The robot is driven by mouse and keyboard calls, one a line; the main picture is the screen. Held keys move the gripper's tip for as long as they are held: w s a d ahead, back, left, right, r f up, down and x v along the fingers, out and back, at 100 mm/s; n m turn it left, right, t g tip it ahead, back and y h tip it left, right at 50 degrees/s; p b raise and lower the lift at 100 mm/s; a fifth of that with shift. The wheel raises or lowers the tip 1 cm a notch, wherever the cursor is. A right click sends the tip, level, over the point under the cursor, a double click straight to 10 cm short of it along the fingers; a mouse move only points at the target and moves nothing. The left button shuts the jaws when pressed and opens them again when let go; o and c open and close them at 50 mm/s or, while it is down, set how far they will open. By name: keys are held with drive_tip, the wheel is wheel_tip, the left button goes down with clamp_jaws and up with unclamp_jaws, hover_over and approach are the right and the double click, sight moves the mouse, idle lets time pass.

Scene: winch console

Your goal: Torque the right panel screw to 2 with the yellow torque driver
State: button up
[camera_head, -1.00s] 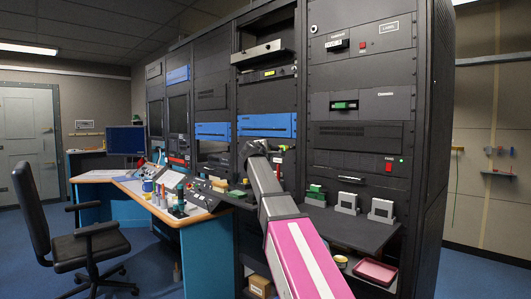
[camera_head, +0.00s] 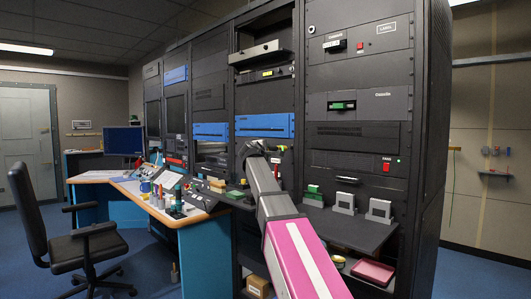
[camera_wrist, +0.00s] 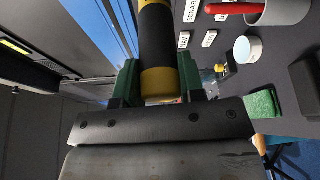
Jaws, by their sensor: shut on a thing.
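The yellow torque driver (camera_wrist: 158,42), a black cylinder with yellow bands, stands between the green fingers of my gripper (camera_wrist: 158,80) in the wrist view. The fingers are shut on it, and its far end runs out of the top of the picture. In the head view my arm reaches toward the racks above the console desk. The gripper and the driver cannot be made out clearly there. I cannot pick out the right panel screw in either view.
Tall black racks (camera_head: 356,228) fill the middle and right. A shelf (camera_head: 345,229) juts out with small stands. The desk (camera_head: 190,222) holds several small items, with a chair (camera_head: 75,235) before it. The wrist view shows a grey cup (camera_wrist: 283,12) and a white-topped jar (camera_wrist: 248,49).

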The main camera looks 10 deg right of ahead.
drive_tip(key=shift+w+d, duration=0.55)
drive_tip(key=shift+d, duration=0.25)
idle(2.2)
drive_tip(key=shift+s+a, duration=0.15)
drive_tip(key=shift+a, duration=0.05)
idle(0.8)
